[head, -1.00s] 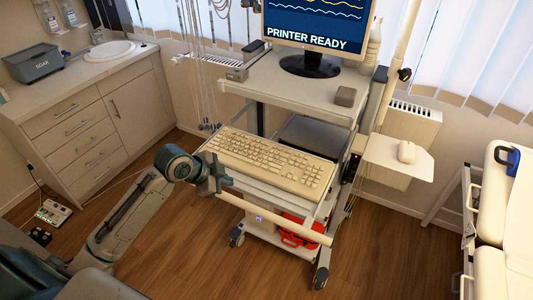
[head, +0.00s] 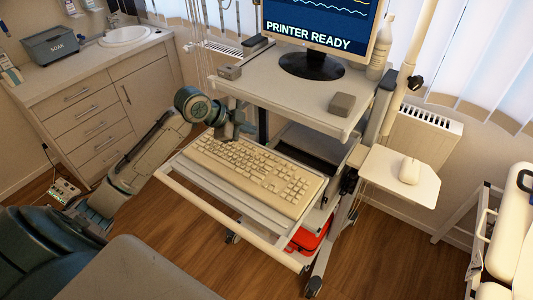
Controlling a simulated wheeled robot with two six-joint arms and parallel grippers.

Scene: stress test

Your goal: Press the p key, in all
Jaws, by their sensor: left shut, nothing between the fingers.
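A beige keyboard (head: 252,176) lies on the pull-out shelf of a wheeled cart in the head view. Its key letters are too small to read, so I cannot pick out the p key. My left gripper (head: 229,134) is shut and empty. It hangs over the far left end of the keyboard, pointing down, and hides a little of the back corner. I cannot tell whether it touches a key. A monitor (head: 320,27) on the cart shows "PRINTER READY". My right gripper is not in view.
The cart's top shelf (head: 275,95) lies above and behind the keyboard, with a small grey box (head: 341,105) on it. A white mouse (head: 410,171) rests on a side tray (head: 400,185). A pale handle bar (head: 230,222) runs along the cart's front. A sink counter (head: 85,75) stands left.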

